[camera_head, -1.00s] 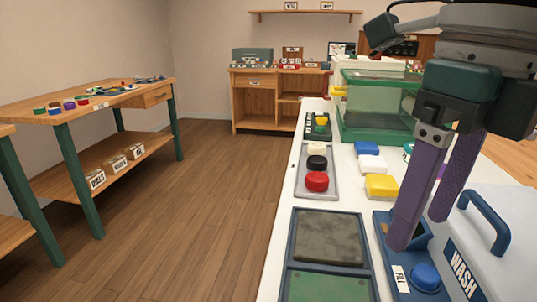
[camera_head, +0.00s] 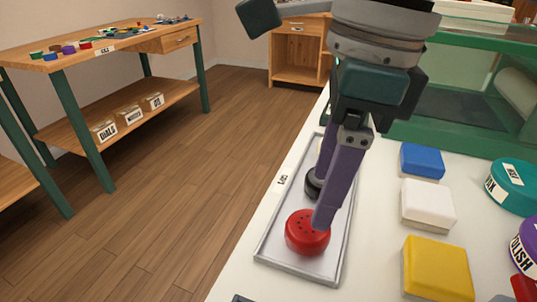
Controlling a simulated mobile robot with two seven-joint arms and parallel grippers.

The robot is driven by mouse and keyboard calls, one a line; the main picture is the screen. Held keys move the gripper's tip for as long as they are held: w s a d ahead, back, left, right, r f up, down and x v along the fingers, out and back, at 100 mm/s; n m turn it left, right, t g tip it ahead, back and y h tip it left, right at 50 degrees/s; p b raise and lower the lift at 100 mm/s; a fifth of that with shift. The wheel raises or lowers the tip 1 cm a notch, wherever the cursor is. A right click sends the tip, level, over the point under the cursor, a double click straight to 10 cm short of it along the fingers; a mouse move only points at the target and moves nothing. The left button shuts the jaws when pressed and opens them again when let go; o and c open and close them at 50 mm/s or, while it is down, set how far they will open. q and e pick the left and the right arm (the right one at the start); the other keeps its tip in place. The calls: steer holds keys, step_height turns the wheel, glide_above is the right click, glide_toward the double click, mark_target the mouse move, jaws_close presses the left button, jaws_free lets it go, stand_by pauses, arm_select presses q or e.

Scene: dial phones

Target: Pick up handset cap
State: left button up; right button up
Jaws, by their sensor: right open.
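A red round cap with small holes (camera_head: 306,234) lies at the near end of a grey tray (camera_head: 270,248). A black cap (camera_head: 312,187) lies behind it, partly hidden by my fingers. A pale cap (camera_head: 322,150) farther back is mostly hidden. My right gripper (camera_head: 326,207) has purple fingers and points down over the tray. It is open and holds nothing that I can see. Its nearer fingertip overlaps the right edge of the red cap in the picture; I cannot tell whether they touch. My left gripper is not in view.
Blue (camera_head: 422,160), white (camera_head: 428,203) and yellow (camera_head: 437,268) blocks stand right of the tray. Round teal (camera_head: 513,184) and purple (camera_head: 524,245) containers sit farther right. A green-framed glass tank (camera_head: 450,135) stands behind. The counter's left edge runs close beside the tray.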

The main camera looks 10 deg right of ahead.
mark_target(309, 225)
steer(key=f, duration=0.4)
steer(key=a+f, duration=0.1)
steer(key=f, duration=0.1)
steer(key=shift+w+f, duration=0.15)
steer(key=shift+d, duration=0.1)
steer(key=c, duration=1)
steer(key=shift+o, duration=0.2)
steer(key=shift+r, duration=0.2)
